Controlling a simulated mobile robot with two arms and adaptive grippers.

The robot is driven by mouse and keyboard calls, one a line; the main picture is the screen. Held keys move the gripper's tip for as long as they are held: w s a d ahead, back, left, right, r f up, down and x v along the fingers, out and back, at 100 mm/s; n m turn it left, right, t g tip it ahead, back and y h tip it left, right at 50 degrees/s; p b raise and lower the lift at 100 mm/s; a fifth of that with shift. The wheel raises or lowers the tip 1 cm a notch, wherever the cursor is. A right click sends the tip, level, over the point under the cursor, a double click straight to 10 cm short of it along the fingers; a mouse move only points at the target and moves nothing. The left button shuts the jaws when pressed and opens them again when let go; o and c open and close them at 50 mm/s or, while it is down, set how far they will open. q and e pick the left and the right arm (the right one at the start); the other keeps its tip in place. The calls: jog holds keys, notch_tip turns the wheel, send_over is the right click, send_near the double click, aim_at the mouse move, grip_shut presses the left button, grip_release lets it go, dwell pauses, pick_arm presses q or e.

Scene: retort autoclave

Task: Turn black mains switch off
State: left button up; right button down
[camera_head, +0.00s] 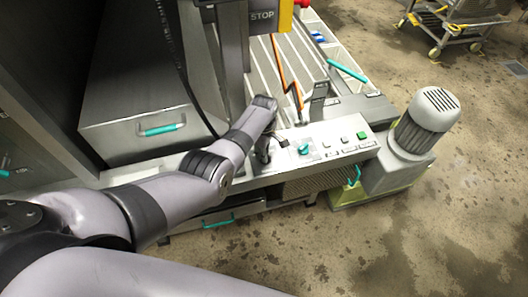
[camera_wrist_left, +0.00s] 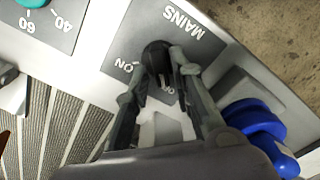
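The black mains switch (camera_wrist_left: 156,54) is a round knob on a grey plate marked MAINS (camera_wrist_left: 182,24) in the left wrist view. The ON mark (camera_wrist_left: 123,65) is beside it; the other mark is mostly hidden behind the fingers. My left gripper (camera_wrist_left: 161,75) has a fingertip on each side of the knob's handle and appears closed on it. In the head view my left gripper (camera_head: 264,150) points down at the left end of the control panel (camera_head: 338,150) and hides the switch. The handle's exact angle is hard to read. My right gripper is out of view.
A teal dial (camera_head: 304,149) and a green button (camera_head: 361,135) sit to the right on the panel. A grey motor (camera_head: 428,118) stands at the panel's right end. A blue part (camera_wrist_left: 257,122) is close to the right finger in the wrist view.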

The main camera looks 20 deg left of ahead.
pick_arm(q)
jog(key=shift+o, duration=0.7)
notch_tip(320, 180, up, 12)
jog(key=shift+f, duration=0.1)
dwell(0.6)
